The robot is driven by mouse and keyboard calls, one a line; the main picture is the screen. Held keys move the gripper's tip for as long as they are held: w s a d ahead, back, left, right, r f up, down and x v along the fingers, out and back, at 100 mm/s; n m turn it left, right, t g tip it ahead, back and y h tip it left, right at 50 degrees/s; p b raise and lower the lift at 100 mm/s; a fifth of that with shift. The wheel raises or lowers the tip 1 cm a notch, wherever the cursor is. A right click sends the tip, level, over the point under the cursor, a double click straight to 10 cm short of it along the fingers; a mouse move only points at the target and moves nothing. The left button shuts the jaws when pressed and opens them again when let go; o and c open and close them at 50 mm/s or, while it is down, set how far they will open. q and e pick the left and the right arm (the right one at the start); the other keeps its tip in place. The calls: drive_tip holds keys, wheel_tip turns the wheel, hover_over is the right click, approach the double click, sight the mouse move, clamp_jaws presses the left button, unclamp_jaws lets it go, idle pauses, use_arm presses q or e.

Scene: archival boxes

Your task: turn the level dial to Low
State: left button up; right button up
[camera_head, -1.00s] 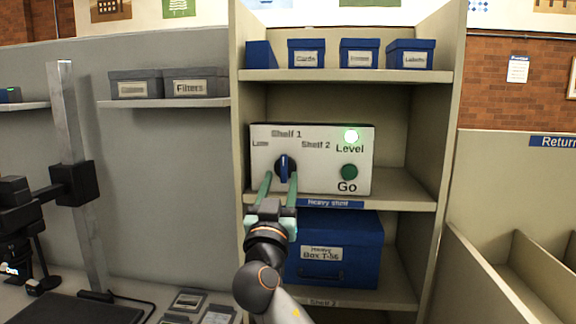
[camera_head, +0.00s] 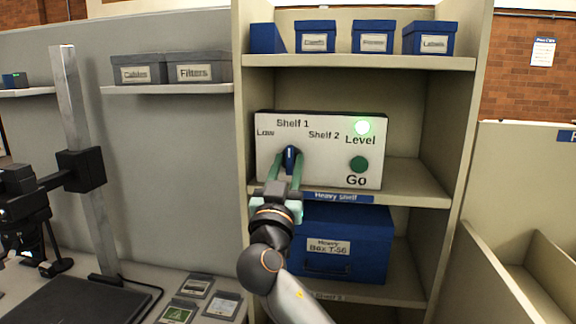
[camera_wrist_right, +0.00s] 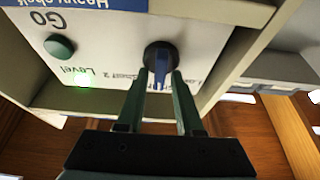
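The level dial (camera_head: 291,158) is a dark round knob with a blue grip on the white control panel (camera_head: 325,172). Its grip stands about upright, toward the "Shelf 1" label; "Low" is printed to its left and "Shelf 2" to its right. The dial also shows in the wrist view (camera_wrist_right: 160,57). My right gripper (camera_head: 287,166) is in front of the panel, its green fingers on either side of the blue grip. In the wrist view the fingers (camera_wrist_right: 160,78) are apart, with gaps beside the grip. My left gripper is out of view.
A green Go button (camera_head: 359,164) and a lit green Level lamp (camera_head: 362,127) are on the panel's right. A blue heavy box (camera_head: 345,240) sits on the shelf below. Small blue boxes (camera_head: 372,37) stand above. A shelf upright (camera_head: 243,130) is close on the left.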

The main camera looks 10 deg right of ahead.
clamp_jaws()
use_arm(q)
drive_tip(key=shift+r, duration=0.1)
